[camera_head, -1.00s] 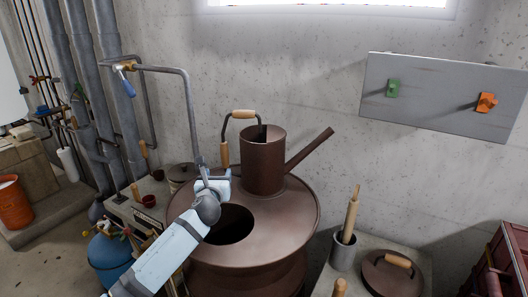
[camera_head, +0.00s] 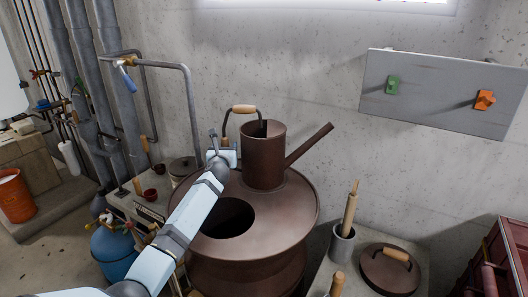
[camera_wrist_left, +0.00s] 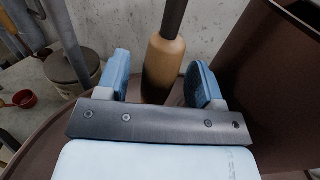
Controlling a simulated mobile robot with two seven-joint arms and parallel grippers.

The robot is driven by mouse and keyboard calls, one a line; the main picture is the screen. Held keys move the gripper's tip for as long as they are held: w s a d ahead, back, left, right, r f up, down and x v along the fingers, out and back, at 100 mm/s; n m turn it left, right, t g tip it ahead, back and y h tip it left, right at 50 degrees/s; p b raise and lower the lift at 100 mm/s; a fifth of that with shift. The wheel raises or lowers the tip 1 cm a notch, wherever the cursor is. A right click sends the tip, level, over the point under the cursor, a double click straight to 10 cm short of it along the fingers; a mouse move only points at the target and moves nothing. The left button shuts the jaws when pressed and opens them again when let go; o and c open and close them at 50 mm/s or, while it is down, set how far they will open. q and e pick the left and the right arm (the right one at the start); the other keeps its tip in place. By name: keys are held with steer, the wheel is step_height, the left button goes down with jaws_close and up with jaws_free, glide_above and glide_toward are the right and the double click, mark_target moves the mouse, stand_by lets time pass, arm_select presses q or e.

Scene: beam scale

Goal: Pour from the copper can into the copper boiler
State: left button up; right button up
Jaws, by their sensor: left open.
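The copper can (camera_head: 264,158), dark brown with a long spout to the right and a wood-gripped handle (camera_head: 244,109) on its left, stands on the boiler's top. The copper boiler (camera_head: 290,222) is a wide brown vessel with a round dark opening (camera_head: 228,217) in front of the can. My left gripper (camera_head: 222,143) is at the can's left side by the handle. In the left wrist view its two blue fingers (camera_wrist_left: 157,78) are open on either side of the handle's lower wooden grip (camera_wrist_left: 163,65), apart from it. My right gripper is not in view.
A brown lid (camera_head: 390,270) with a wooden handle lies on the ledge at right, beside a grey pot (camera_head: 342,245) holding a wooden-handled tool. A grey pipe (camera_head: 190,105) rises behind the left gripper. A blue tank (camera_head: 112,252) stands at lower left.

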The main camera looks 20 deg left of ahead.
arm_select(q)
steer(key=shift+w+a+f, duration=0.1)
steer(key=shift+w+a, duration=0.05)
steer(key=shift+w, duration=0.15)
steer(key=shift+s, duration=0.1)
steer(key=shift+c, duration=0.8)
jaws_close()
steer(key=shift+r, duration=0.2)
steer(key=shift+r, duration=0.55)
step_height(320, 180, up, 19)
